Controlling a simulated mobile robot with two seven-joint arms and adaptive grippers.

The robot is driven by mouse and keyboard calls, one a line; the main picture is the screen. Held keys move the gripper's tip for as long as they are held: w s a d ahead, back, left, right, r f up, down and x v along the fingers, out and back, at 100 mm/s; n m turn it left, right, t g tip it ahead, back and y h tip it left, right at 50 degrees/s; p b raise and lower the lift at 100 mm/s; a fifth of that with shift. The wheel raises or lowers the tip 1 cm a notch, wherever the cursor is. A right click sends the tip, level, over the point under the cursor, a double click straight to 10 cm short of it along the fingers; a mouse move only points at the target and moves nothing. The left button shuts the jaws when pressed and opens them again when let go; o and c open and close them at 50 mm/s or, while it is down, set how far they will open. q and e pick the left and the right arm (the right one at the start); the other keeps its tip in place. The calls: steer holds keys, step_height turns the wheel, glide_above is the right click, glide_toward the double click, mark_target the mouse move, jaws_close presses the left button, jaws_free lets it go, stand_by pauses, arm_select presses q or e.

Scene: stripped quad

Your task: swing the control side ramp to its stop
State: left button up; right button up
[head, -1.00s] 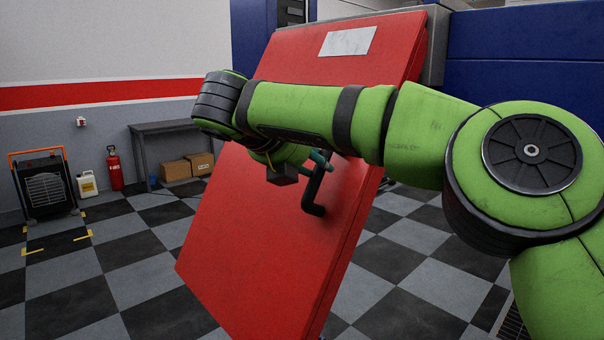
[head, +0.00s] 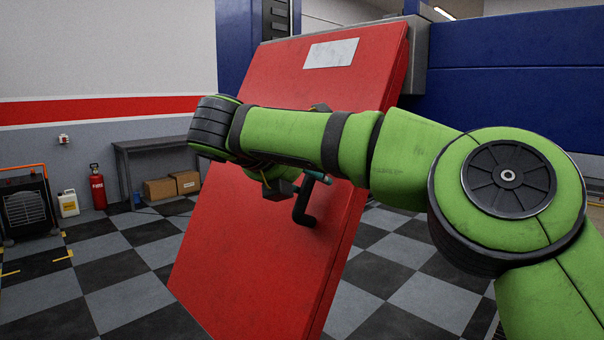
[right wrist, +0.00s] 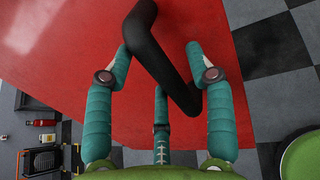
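The ramp is a large red panel (head: 270,210) with a pale label near its top, standing tilted beside a grey frame. A black bent handle (head: 304,203) sticks out from its face. My right gripper (head: 318,178) is at the handle, partly hidden behind my green forearm. In the right wrist view the handle (right wrist: 163,58) runs diagonally between the teal fingers of the right gripper (right wrist: 159,48). The fingers are spread wider than the bar, with no clear grasp; whether one touches it is unclear. My left gripper is not in view.
A blue wall (head: 510,60) stands behind at right. At the back left are a grey bench (head: 150,146), cardboard boxes (head: 172,187), a red extinguisher (head: 97,188), a white jug (head: 68,204) and a heater (head: 28,208). The checkered floor left of the panel is clear.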

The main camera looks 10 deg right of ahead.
steer(key=shift+f, duration=0.1)
steer(key=shift+a, duration=0.1)
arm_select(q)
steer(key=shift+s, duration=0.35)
arm_select(e)
steer(key=v, duration=1.1)
steer(key=shift+s+r, duration=0.25)
steer(key=shift+s, duration=0.1)
steer(key=shift+a, duration=0.15)
